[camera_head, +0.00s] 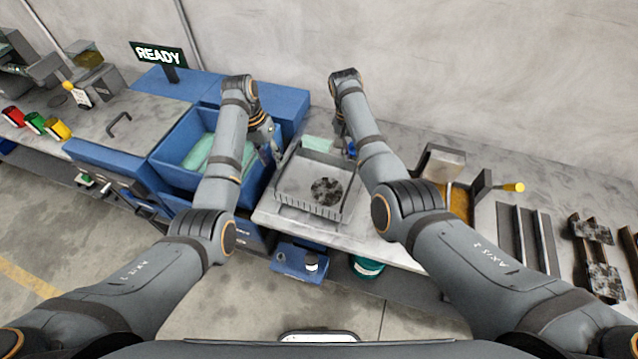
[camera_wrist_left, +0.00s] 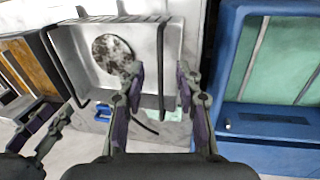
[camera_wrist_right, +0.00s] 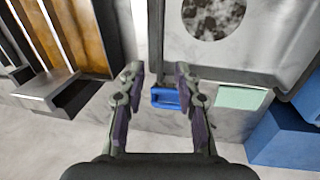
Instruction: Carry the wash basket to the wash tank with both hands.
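The wash basket (camera_head: 295,182) is a shallow grey metal tray on the light bench, with a round speckled part (camera_head: 327,191) in it. It also shows in the left wrist view (camera_wrist_left: 82,68) and the right wrist view (camera_wrist_right: 258,52). The wash tank (camera_head: 172,158) is blue with green liquid, left of the basket. My left gripper (camera_wrist_left: 160,82) is open at the basket's tank side, a dark handle bar showing between its fingers. Contact is not clear.
A READY sign (camera_head: 158,55) stands behind the tank. Red, green and yellow pieces (camera_head: 35,122) lie far left. A grey container with a yellow-tipped handle (camera_head: 512,187) and dark racks (camera_head: 527,240) stand right. A small blue piece (camera_wrist_right: 166,98) lies by the basket.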

